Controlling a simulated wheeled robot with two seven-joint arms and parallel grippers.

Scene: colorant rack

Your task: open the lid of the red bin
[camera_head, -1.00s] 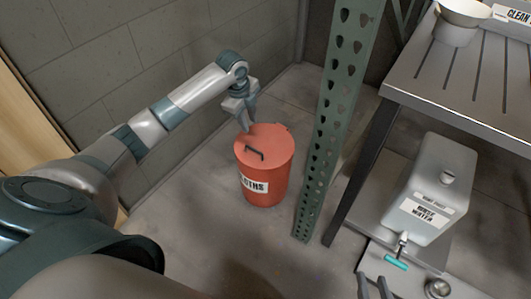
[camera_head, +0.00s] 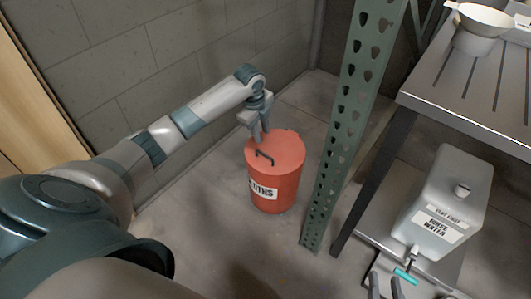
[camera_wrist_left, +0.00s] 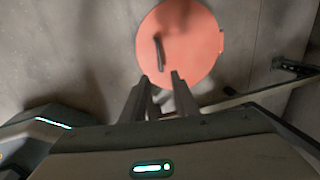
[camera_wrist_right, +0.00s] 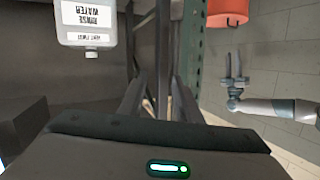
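The red bin (camera_head: 275,193) stands upright on the floor near the wall, with a white label on its side. Its red lid (camera_head: 285,148) is shut and carries a dark bar handle (camera_head: 265,157). My left gripper (camera_head: 260,141) is open and empty above the lid, just behind the handle. In the left wrist view the lid (camera_wrist_left: 195,45) and handle (camera_wrist_left: 160,52) lie beyond the parted fingers (camera_wrist_left: 163,76). My right gripper (camera_head: 385,286) is open and empty at the bottom edge, far from the bin. The right wrist view shows the bin (camera_wrist_right: 227,14) at the top.
A green perforated post (camera_head: 345,130) rises right of the bin. A slatted metal table (camera_head: 470,85) with a white bowl (camera_head: 483,35) stands further right. A rinse water container (camera_head: 443,205) with a tap sits low. Floor left of the bin is clear.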

